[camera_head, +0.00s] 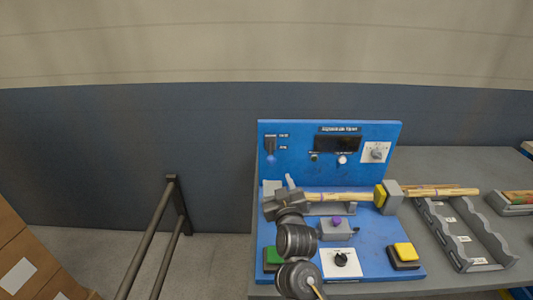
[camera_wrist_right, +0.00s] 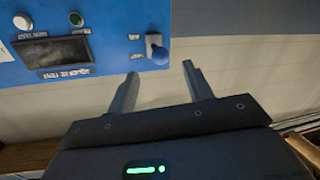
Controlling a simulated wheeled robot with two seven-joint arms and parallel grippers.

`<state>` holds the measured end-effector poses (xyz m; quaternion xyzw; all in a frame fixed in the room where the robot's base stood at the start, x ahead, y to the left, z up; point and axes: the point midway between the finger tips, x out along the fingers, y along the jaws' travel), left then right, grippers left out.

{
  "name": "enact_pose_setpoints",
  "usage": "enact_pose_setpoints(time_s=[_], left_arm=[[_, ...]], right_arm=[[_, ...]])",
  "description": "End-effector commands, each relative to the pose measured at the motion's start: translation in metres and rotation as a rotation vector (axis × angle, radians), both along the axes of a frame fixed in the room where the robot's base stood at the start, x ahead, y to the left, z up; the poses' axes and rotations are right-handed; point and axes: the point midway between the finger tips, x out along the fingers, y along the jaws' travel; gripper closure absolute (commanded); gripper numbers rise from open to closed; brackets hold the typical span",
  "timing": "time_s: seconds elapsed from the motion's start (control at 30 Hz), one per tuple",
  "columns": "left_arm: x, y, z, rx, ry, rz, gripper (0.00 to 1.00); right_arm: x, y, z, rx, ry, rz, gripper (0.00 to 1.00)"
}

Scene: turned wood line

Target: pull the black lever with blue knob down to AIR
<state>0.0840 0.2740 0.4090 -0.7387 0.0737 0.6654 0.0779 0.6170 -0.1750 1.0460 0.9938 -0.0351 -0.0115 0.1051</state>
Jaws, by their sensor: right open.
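The black lever with the blue knob (camera_head: 271,159) is at the upper left of the blue upright panel (camera_head: 300,170), beside two small labels too blurred to read. In the right wrist view, where the panel appears upside down, the blue knob (camera_wrist_right: 160,55) sticks out at the panel's edge. My right gripper (camera_head: 278,184) is in front of the panel, below the knob in the head picture. In the wrist view its two fingers (camera_wrist_right: 160,73) are apart and empty; the knob shows just beyond the gap between their tips, with no clear contact. My left gripper is not in view.
A pale turned wood piece (camera_head: 340,195) lies across the machine, right of my gripper. A grey rack (camera_head: 462,235) stands right. Free space lies left of the panel.

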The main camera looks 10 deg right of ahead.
Motion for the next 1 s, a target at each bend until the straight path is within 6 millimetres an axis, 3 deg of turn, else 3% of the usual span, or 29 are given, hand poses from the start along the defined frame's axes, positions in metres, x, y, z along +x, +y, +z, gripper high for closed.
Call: enact_pose_setpoints(time_s=[0.27,0.43,0.73,1.0], left_arm=[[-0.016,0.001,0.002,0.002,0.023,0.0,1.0],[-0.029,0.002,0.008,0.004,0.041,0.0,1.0],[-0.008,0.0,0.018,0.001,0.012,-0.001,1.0],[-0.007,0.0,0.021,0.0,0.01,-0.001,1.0]], right_arm=[[0.012,0.002,0.004,-0.005,-0.011,-0.001,0.49],[0.04,-0.001,0.005,-0.006,-0.01,-0.002,0.49],[0.091,-0.006,0.004,-0.004,-0.009,-0.003,0.49],[0.109,-0.007,0.002,-0.003,-0.008,-0.002,0.49]])
